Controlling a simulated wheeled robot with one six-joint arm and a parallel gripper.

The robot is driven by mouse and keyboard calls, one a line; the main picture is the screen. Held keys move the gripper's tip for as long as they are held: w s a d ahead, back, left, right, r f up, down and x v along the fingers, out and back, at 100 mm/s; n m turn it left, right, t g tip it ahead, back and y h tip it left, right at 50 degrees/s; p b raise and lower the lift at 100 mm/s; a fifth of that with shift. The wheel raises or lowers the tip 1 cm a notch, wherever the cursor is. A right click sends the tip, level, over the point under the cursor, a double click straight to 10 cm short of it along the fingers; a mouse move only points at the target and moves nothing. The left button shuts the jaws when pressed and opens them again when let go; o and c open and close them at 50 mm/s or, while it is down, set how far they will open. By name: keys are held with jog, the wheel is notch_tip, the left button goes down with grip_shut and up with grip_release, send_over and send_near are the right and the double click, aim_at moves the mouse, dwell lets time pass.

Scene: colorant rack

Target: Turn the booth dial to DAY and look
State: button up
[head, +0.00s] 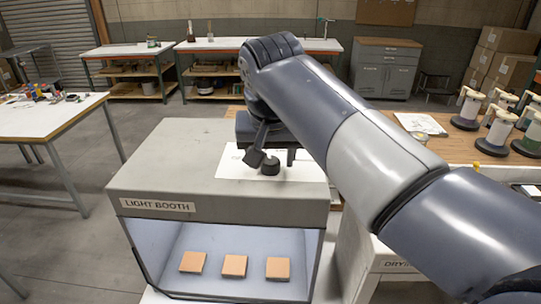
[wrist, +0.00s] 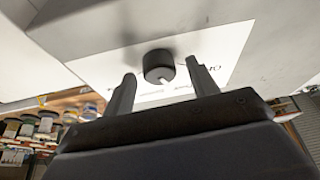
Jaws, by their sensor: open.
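The light booth (head: 150,180) is a grey box with a lit, bluish-white interior. Three orange-tan tiles (head: 235,265) lie in a row inside it. The dial (head: 270,166) is a round black knob on a white label plate (head: 232,166) on the booth's top. My gripper (wrist: 159,69) is open, with one finger on each side of the dial (wrist: 158,64) in the wrist view. Whether the fingers touch it I cannot tell. A small white mark shows at the dial's edge. The plate's lettering is too small and partly hidden to read the setting.
A box marked "DRY" (head: 390,265) stands right of the booth, partly behind my arm. Several bottles with white tops (head: 497,130) stand on the wooden bench at right. A white table (head: 45,118) with small items is at left, with open floor between.

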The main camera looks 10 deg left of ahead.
jog(key=v, duration=1)
jog(key=shift+s+r, duration=0.2)
jog(key=shift+r, duration=0.1)
jog(key=x, duration=1.1)
jog(key=shift+r, duration=0.1)
